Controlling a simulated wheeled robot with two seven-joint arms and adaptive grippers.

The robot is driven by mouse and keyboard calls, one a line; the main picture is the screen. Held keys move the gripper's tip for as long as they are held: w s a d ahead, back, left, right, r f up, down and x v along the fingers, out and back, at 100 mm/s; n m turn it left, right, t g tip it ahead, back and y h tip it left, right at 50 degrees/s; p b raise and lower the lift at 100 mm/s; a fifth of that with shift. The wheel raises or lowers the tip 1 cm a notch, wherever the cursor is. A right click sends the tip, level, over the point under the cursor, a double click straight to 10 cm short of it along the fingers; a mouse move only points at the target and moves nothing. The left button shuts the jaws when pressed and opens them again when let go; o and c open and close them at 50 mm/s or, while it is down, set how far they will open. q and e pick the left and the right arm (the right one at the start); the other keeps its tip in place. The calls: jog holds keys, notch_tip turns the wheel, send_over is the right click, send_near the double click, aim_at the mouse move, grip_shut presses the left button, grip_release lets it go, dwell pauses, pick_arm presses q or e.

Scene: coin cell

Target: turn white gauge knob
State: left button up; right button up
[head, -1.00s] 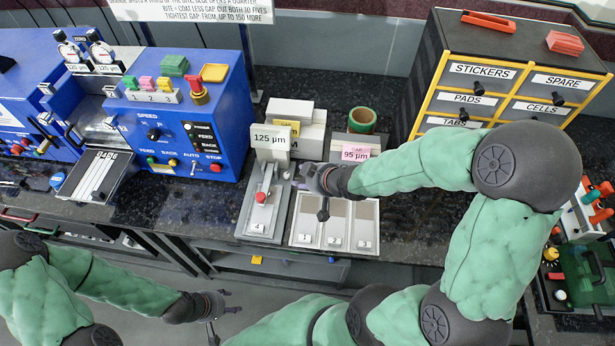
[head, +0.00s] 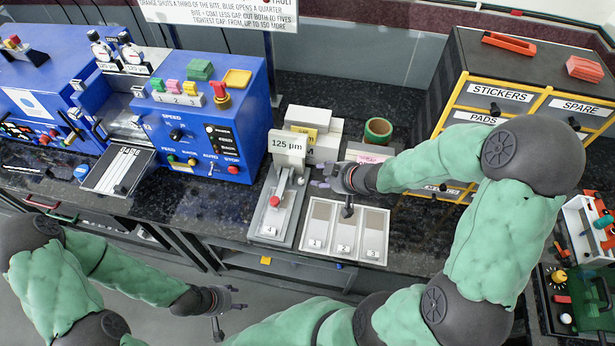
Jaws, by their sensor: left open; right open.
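A gauge stand with a white head (head: 288,143) reading 125 µm stands on the counter. Its grey base (head: 268,232) carries a red knob (head: 275,201) and a small pale round knob (head: 302,181) at its right side. My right gripper (head: 321,176) is open, just right of the pale knob, its fingers pointing left at it. I see a small gap but cannot tell contact for sure. My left gripper (head: 230,300) is open and empty, low in front of the counter. Two dial gauges (head: 101,51) with 120 µm labels stand on the blue machine.
A tray (head: 375,262) with several numbered compartments lies right of the gauge base, below my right wrist. White boxes (head: 328,128) and a green tape roll (head: 378,130) stand behind. A blue machine (head: 245,110) is at left, a labelled drawer cabinet (head: 470,60) at right.

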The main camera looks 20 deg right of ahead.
aim_at(303, 181)
jog(key=shift+n+g+y, duration=0.4)
jog(key=shift+n+y, duration=0.3)
jog(key=shift+n, duration=0.2)
jog(key=b+x, duration=0.1)
jog(key=x, duration=0.2)
jog(key=b+x, duration=0.1)
jog(key=x, duration=0.2)
jog(key=d+f+b+x, duration=0.1)
jog(key=b+x, duration=0.1)
jog(key=x, duration=0.1)
jog(key=shift+s+a+f, duration=0.1)
jog(key=shift+f, duration=0.2)
jog(key=shift+w+a+f, duration=0.25)
jog(key=shift+w+f, duration=0.15)
jog(key=shift+w, duration=0.05)
grip_shut()
